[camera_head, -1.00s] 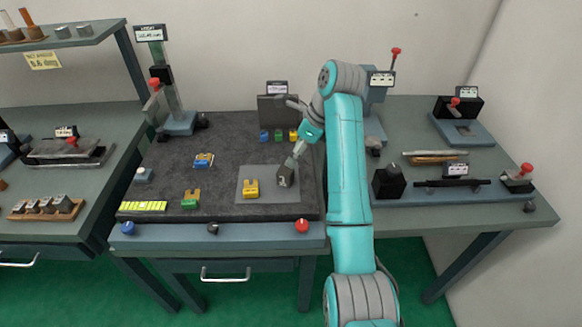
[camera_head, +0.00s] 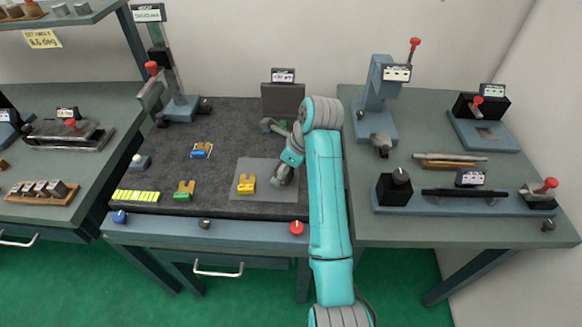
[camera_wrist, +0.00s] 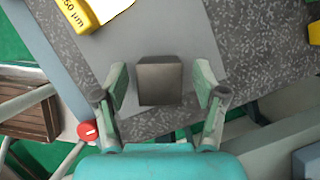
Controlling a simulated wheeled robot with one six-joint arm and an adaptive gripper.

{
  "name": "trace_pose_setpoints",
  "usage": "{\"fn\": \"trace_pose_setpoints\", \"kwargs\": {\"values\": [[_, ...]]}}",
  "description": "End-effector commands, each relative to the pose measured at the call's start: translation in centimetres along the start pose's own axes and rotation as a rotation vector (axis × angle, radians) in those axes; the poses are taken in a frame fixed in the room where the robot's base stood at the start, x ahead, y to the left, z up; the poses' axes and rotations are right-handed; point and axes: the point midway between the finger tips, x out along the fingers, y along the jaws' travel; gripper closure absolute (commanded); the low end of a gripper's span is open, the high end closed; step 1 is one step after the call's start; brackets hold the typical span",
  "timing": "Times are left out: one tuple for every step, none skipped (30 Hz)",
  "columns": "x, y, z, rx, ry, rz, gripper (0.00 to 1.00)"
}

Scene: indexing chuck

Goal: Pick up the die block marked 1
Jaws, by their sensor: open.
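A plain dark grey metal block (camera_wrist: 160,80) sits on the light grey plate in the wrist view. I cannot read any mark on its visible faces. My gripper (camera_head: 284,174) is low over the right part of the plate (camera_head: 262,192) in the head view and largely covers the block there. In the wrist view my two fingers are spread, one on each side of the block, with gaps beside it. Several similar metal blocks (camera_head: 42,187) stand in a wooden rack (camera_head: 32,199) on the left bench; their marks are too small to read.
A yellow notched piece (camera_head: 246,184) lies on the plate, left of my gripper, and shows in the wrist view (camera_wrist: 90,10). A green piece (camera_head: 184,190) and a blue piece (camera_head: 201,150) lie further left. A red knob (camera_head: 297,228) is at the front edge.

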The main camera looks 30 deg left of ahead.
Motion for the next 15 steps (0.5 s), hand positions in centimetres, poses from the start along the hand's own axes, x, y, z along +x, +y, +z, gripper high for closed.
{"fn": "trace_pose_setpoints", "kwargs": {"values": [[0.13,0.11,0.04,0.0,0.0,0.0,0.29],[0.14,0.11,0.05,0.0,0.0,0.0,0.29],[0.13,0.1,0.04,0.0,0.0,-0.001,0.29],[0.12,0.09,0.04,0.0,0.0,-0.001,0.29],[0.12,0.08,0.03,0.0,0.0,-0.001,0.29],[0.11,0.08,0.03,0.0,0.0,-0.001,0.29],[0.11,0.07,0.03,0.0,0.0,-0.001,0.32],[0.1,0.07,0.02,0.0,0.0,-0.001,0.39],[0.1,0.07,0.02,0.0,0.0,-0.001,0.49],[0.1,0.07,0.02,0.0,0.0,-0.001,0.57],[0.1,0.06,0.02,0.0,0.0,-0.001,0.64],[0.09,0.06,0.01,0.0,0.0,-0.001,0.74],[0.09,0.06,0.01,0.0,0.0,-0.001,0.82],[0.09,0.06,0.01,0.0,0.0,-0.001,0.89],[0.09,0.06,0.01,0.0,0.0,-0.001,0.99]]}}
